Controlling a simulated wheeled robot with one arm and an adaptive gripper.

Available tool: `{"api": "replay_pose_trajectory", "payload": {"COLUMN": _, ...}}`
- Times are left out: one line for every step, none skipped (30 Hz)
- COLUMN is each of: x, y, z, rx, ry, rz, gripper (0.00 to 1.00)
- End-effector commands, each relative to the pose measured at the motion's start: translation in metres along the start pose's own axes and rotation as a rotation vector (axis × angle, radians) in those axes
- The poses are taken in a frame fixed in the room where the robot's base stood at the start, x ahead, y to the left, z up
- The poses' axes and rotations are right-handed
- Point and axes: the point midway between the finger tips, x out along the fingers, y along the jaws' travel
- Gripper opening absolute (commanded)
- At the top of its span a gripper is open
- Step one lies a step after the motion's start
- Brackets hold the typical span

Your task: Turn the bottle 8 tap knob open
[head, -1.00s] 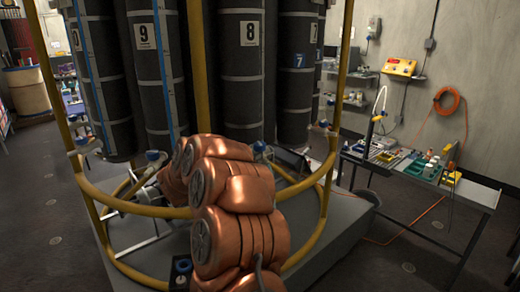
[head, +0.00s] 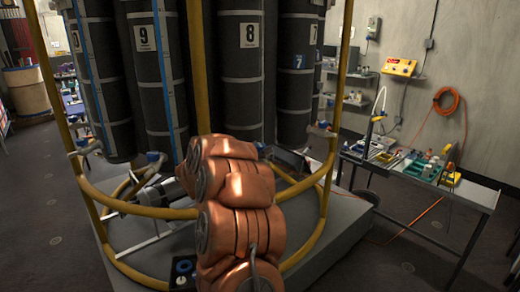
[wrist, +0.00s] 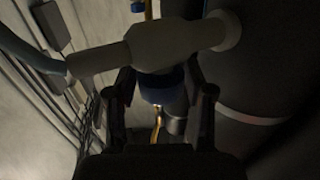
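Bottle 8 (head: 240,85) is a tall dark cylinder with a white "8" label, behind the yellow hoop frame. In the wrist view a pale grey tap (wrist: 150,48) runs across the top and joins a dark bottle side (wrist: 260,95) at right. Its blue knob (wrist: 162,86) points down between the fingers of my gripper (wrist: 162,98). The fingers stand apart on either side of the knob, with a narrow gap seeming to show at each side. In the head view my copper-coloured arm hides my gripper.
The yellow hoop frame (head: 150,211) rings the bottles, close to my arm. Bottle 9 (head: 150,90) stands at left with a blue-knobbed tap (head: 153,157). Another dark bottle (head: 298,80) is at right. A side table (head: 405,172) with small items stands further right. Floor at left is clear.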

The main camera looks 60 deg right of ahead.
Motion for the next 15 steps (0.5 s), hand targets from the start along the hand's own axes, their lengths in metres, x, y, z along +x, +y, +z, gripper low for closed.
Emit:
{"api": "replay_pose_trajectory", "payload": {"x": -0.0001, "y": -0.0001, "z": 0.0, "rx": 0.0, "ry": 0.0, "rz": 0.0, "gripper": 0.44}}
{"api": "replay_pose_trajectory", "payload": {"x": -0.0001, "y": -0.0001, "z": 0.0, "rx": 0.0, "ry": 0.0, "rz": 0.0, "gripper": 0.41}}
{"api": "replay_pose_trajectory", "payload": {"x": -0.0001, "y": -0.0001, "z": 0.0, "rx": 0.0, "ry": 0.0, "rz": 0.0, "gripper": 0.37}}
{"api": "replay_pose_trajectory", "payload": {"x": -0.0001, "y": 0.0, "z": 0.0, "rx": 0.0, "ry": 0.0, "rz": 0.0, "gripper": 0.34}}
{"api": "replay_pose_trajectory", "payload": {"x": -0.0001, "y": 0.0, "z": 0.0, "rx": 0.0, "ry": 0.0, "rz": 0.0, "gripper": 0.3}}
{"api": "replay_pose_trajectory", "payload": {"x": -0.0001, "y": 0.0001, "z": 0.0, "rx": 0.0, "ry": 0.0, "rz": 0.0, "gripper": 0.26}}
{"api": "replay_pose_trajectory", "payload": {"x": -0.0001, "y": 0.0001, "z": 0.0, "rx": 0.0, "ry": 0.0, "rz": 0.0, "gripper": 0.23}}
{"api": "replay_pose_trajectory", "payload": {"x": 0.0, "y": 0.0002, "z": 0.0, "rx": 0.0, "ry": 0.0, "rz": 0.001, "gripper": 0.2}}
{"api": "replay_pose_trajectory", "payload": {"x": 0.0, "y": 0.0003, "z": 0.0, "rx": 0.0, "ry": 0.0, "rz": 0.001, "gripper": 0.16}}
{"api": "replay_pose_trajectory", "payload": {"x": 0.0, "y": 0.0003, "z": 0.0001, "rx": 0.0, "ry": 0.0, "rz": 0.001, "gripper": 0.13}}
{"api": "replay_pose_trajectory", "payload": {"x": 0.0, "y": 0.0004, "z": 0.0001, "rx": 0.0, "ry": 0.0, "rz": 0.001, "gripper": 0.1}}
{"api": "replay_pose_trajectory", "payload": {"x": 0.0, "y": 0.0004, "z": 0.0001, "rx": 0.0, "ry": -0.001, "rz": 0.001, "gripper": 0.09}}
{"api": "replay_pose_trajectory", "payload": {"x": 0.0001, "y": 0.0006, "z": 0.0001, "rx": 0.0, "ry": 0.0, "rz": 0.0, "gripper": 0.09}}
{"api": "replay_pose_trajectory", "payload": {"x": 0.0002, "y": 0.0007, "z": 0.0002, "rx": 0.0, "ry": 0.0, "rz": -0.003, "gripper": 0.09}}
{"api": "replay_pose_trajectory", "payload": {"x": 0.0004, "y": 0.0011, "z": 0.0003, "rx": 0.0, "ry": -0.001, "rz": -0.01, "gripper": 0.09}}
